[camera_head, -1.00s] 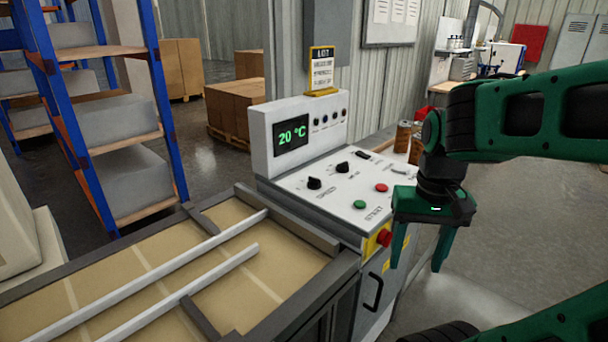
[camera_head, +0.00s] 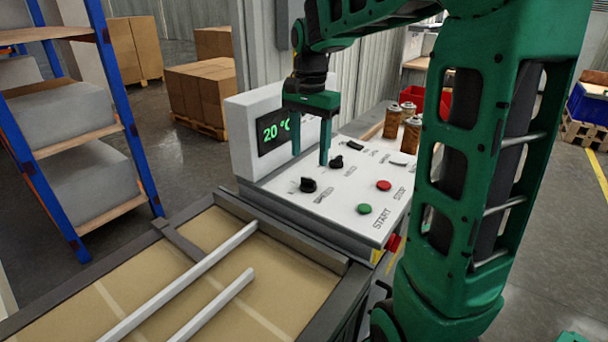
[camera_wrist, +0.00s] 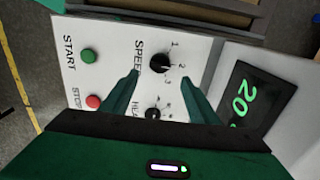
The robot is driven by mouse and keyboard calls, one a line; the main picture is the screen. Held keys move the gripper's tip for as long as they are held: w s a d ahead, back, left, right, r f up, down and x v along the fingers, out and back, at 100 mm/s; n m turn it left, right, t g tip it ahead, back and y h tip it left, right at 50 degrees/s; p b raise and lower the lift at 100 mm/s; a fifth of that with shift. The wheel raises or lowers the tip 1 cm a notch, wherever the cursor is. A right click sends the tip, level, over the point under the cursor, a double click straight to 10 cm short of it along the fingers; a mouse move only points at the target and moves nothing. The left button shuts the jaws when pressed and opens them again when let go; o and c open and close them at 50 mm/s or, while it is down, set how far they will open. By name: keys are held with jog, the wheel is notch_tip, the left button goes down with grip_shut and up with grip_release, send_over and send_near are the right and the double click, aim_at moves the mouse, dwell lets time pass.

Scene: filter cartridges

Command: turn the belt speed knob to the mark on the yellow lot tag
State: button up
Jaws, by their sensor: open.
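The black speed knob (camera_head: 308,186) is on the white sloped control panel (camera_head: 345,205), beside its printed label. In the wrist view the speed knob (camera_wrist: 160,63) has the numbers 1, 2 and 3 around it; its exact setting is too small to tell. A second black knob (camera_head: 336,162) sits behind it, and also shows in the wrist view (camera_wrist: 153,114). My green gripper (camera_head: 310,157) is open and empty above the panel, fingers pointing down, behind the speed knob in the head view. In the wrist view its fingertips (camera_wrist: 160,76) lie either side of the knobs. The yellow tag is not visible now.
A green start button (camera_head: 364,209) and red stop button (camera_head: 384,185) are on the panel. The upright display (camera_head: 272,132) stands close to my gripper. Rusty cans (camera_head: 411,134) stand behind the panel. The conveyor (camera_head: 110,310) with white rails lies in front.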

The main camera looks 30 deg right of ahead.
aim_at(308, 179)
notch_tip(308, 179, down, 8)
jog(key=shift+a+r, duration=0.15)
dwell(0.3)
jog(key=c, duration=1.1)
